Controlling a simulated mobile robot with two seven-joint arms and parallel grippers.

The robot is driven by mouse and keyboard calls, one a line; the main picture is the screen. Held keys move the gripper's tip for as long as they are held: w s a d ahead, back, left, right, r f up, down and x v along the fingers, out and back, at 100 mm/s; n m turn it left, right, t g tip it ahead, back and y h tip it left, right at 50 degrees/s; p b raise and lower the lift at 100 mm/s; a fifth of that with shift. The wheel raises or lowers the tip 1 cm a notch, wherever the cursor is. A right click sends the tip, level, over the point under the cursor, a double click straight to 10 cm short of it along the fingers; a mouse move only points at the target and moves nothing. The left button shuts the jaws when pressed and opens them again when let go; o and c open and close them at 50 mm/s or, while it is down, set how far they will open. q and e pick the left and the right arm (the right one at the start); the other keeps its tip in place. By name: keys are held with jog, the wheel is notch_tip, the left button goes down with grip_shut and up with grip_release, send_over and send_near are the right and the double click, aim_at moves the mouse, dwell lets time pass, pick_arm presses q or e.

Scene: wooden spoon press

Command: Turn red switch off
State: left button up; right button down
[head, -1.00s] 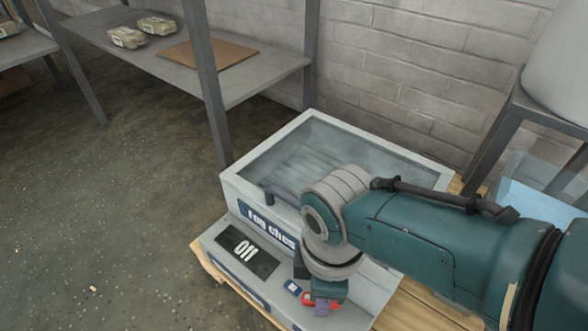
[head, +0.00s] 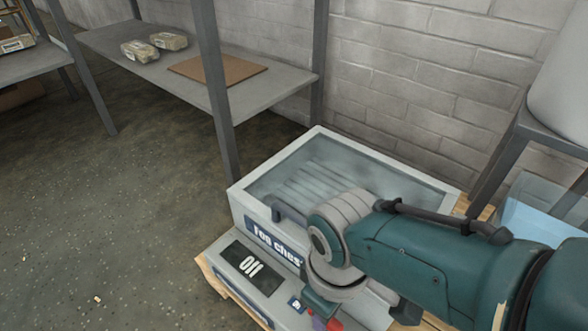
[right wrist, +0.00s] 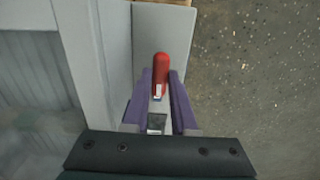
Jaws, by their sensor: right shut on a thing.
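The red switch (right wrist: 161,68) shows in the right wrist view as a red, rounded lever on a light grey ledge. My right gripper (right wrist: 160,80) has its purple fingers on both sides of the lever and is shut on it. In the head view the hand is at the bottom edge, beside the front of the fog chest (head: 235,207). A little red (head: 334,325) shows there, mostly hidden by my wrist and cut off by the frame. The chest's dark display (head: 237,262) reads what looks like "Off". My left gripper is not in view.
The chest stands on a wooden pallet (head: 209,272) near a brick wall. A metal shelf (head: 130,62) with packages (head: 139,51) and a brown board (head: 217,69) stands behind left. A blue clear container (head: 540,215) is at right. Floor at left is open.

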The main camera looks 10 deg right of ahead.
dwell(0.3)
jog(key=c, duration=0.7)
grip_release()
notch_tip(320, 180, up, 10)
jog(key=p, duration=0.9)
jog(key=shift+p, duration=0.35)
jog(key=shift+f, duration=0.1)
